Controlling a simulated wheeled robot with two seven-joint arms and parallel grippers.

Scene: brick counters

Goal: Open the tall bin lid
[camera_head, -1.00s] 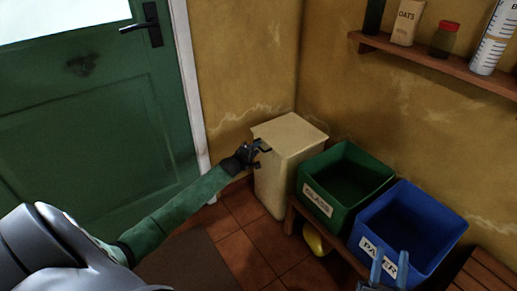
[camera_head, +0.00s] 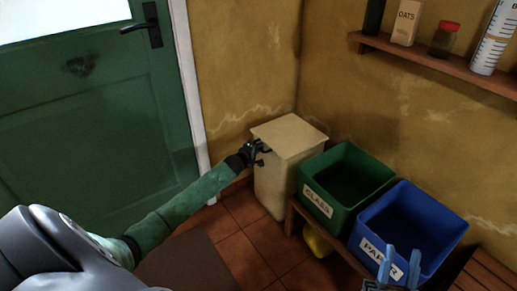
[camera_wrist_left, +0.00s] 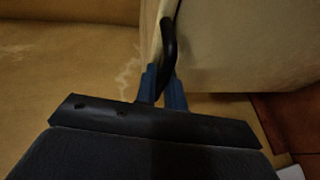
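The tall cream bin (camera_head: 272,188) stands in the corner beside the green door. Its flat lid (camera_head: 291,134) covers the top; a dark shadow shows under its front edge, and I cannot tell whether there is a small gap. My left gripper (camera_head: 264,148) is at the lid's front left edge. In the left wrist view its blue fingers (camera_wrist_left: 163,83) are close together on both sides of the dark curved lid handle (camera_wrist_left: 168,45), shut on it. My right gripper (camera_head: 401,257) is open and empty at the bottom edge of the head view, in front of the blue bin.
An open green glass bin (camera_head: 318,201) and an open blue paper bin (camera_head: 384,256) stand right of the tall bin on a low wooden bench. A yellow object (camera_head: 316,242) lies beneath. A wall shelf (camera_head: 440,63) holds jars above.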

